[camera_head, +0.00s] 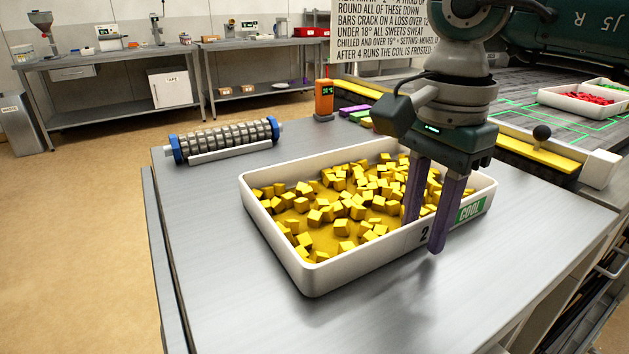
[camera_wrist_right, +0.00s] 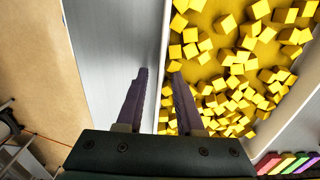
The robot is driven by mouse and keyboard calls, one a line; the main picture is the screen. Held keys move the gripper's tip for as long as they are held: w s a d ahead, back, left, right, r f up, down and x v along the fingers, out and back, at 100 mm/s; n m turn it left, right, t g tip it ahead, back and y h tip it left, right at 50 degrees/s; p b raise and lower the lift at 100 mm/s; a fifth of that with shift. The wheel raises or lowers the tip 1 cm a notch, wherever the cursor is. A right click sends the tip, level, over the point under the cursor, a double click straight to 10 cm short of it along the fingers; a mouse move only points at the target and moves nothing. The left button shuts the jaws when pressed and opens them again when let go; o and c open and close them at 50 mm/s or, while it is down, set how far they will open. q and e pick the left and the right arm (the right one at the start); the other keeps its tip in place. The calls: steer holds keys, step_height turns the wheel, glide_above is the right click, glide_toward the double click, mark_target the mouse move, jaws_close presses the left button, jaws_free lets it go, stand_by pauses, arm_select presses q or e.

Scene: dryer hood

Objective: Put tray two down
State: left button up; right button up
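Tray two (camera_head: 350,262) is a white tray full of yellow cubes, with a "2" and a green "COOL" label on its front wall. It stands level on the grey metal table. My right gripper (camera_head: 424,232) points down at the front wall, with one purple finger inside the tray and the other outside. In the right wrist view the tray wall (camera_wrist_right: 163,100) runs between the fingertips (camera_wrist_right: 159,72), with a gap showing beside the outer finger. My left gripper is not in view.
A ribbed roller (camera_head: 222,140) with blue ends lies behind the tray. An orange device (camera_head: 324,99) stands at the table's back edge. A conveyor with a tray of red pieces (camera_head: 585,103) is at the right. The table's front (camera_head: 420,320) is clear.

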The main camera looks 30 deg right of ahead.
step_height(320, 180, up, 12)
steer(key=shift+r, duration=0.15)
stand_by(0.5)
